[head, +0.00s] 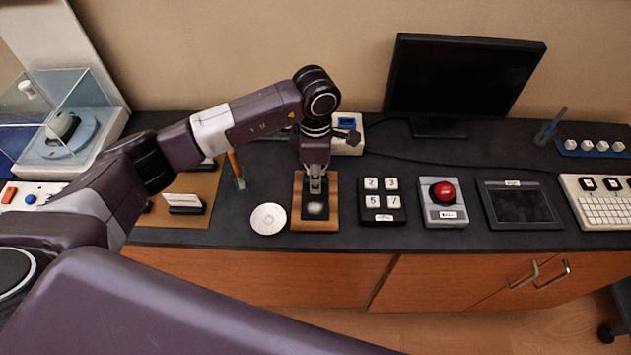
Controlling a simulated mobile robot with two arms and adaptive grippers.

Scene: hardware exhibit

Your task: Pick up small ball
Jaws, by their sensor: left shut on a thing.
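My left gripper (316,186) points down over a small wooden board (298,213) with a dark inset, near the front of the counter. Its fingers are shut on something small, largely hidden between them. I cannot clearly make out a small ball. A pale round patch (316,210) shows on the dark inset just below the fingertips; I cannot tell whether it is a ball or a mark. My right gripper is not in view.
A pale disc (268,218) lies left of the board, and a number keypad (382,201) stands close on its right. A red button box (443,200) and a small screen (520,205) are farther right. A monitor (460,78) stands behind.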

